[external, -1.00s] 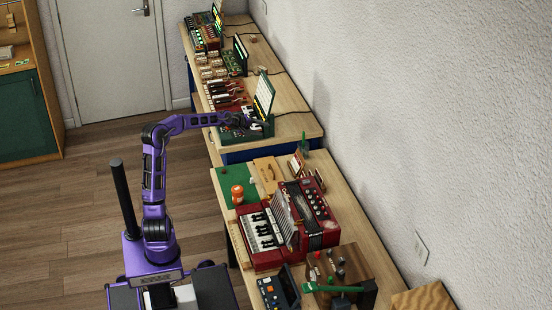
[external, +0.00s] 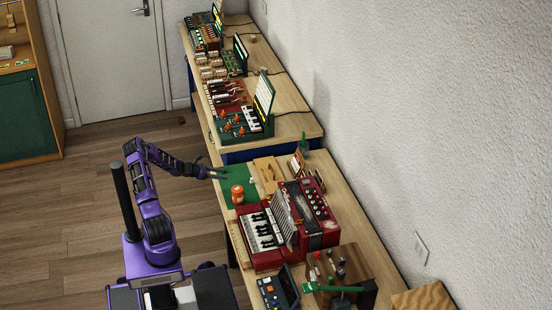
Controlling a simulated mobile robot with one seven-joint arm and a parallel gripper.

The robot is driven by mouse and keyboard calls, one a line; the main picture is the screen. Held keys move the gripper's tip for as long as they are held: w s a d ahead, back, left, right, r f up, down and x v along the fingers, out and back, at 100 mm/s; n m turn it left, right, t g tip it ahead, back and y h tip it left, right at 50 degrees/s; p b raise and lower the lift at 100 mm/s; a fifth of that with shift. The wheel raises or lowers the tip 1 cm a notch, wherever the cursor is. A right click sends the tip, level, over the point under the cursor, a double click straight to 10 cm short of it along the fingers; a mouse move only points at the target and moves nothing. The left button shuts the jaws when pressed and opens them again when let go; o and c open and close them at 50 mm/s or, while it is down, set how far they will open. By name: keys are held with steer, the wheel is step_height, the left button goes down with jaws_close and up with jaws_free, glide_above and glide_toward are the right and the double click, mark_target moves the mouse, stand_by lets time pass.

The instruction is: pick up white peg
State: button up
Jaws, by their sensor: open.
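My gripper (external: 225,173) is open, with its two fingers apart and pointing right. In the picture it is at the left part of the green mat (external: 232,182) on the nearer bench; its exact height above the mat is hard to judge. A small pale spot, possibly the white peg (external: 252,181), shows at the right side of the mat, to the right of my fingertips. It is too small to be sure of. Nothing shows between the fingers.
An orange, rounded object (external: 238,194) stands on the mat just below my gripper in the picture. A red accordion (external: 310,232) with piano keys lies nearer. A wooden block (external: 267,172) is right of the mat. The farther bench holds a small green keyboard unit (external: 245,130).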

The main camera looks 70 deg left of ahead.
steer(key=b, duration=0.1)
glide_toward(253, 178)
steer(key=x, duration=0.5)
steer(key=shift+w+a, duration=0.1)
steer(key=shift+a, duration=0.25)
steer(key=x, duration=0.5)
steer(key=shift+d+f+b, duration=0.1)
steer(key=shift+f+b, duration=0.1)
steer(key=shift+b, duration=0.1)
jaws_close()
